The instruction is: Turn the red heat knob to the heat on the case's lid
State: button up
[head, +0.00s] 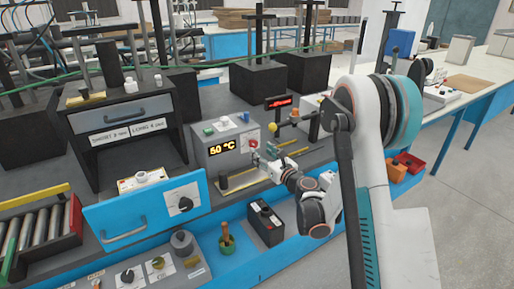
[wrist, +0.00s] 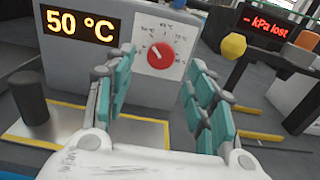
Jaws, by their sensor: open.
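The red heat knob (wrist: 160,54) sits on a white dial plate with temperature marks on the front of a grey box. Its white pointer line points to the upper left. It also shows in the head view (head: 253,142). The box's display (wrist: 80,25) reads 50 °C. My gripper (wrist: 160,88) is open and empty, its teal-padded fingers spread below and either side of the knob, apart from it. In the head view my gripper (head: 264,157) is just in front of the box. I cannot identify the case's lid or read a heat on it.
A black cylinder (wrist: 30,98) stands on a metal plate left of my gripper. A yellow knob (wrist: 233,46) on a dark post and a red-lit display (wrist: 266,22) are to the right. A blue-fronted drawer (head: 105,222) stands open at the left.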

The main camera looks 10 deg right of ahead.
aim_at(255, 146)
jog(key=shift+b+x, duration=0.4)
jog(key=shift+x, duration=1.85)
jog(key=c, duration=1)
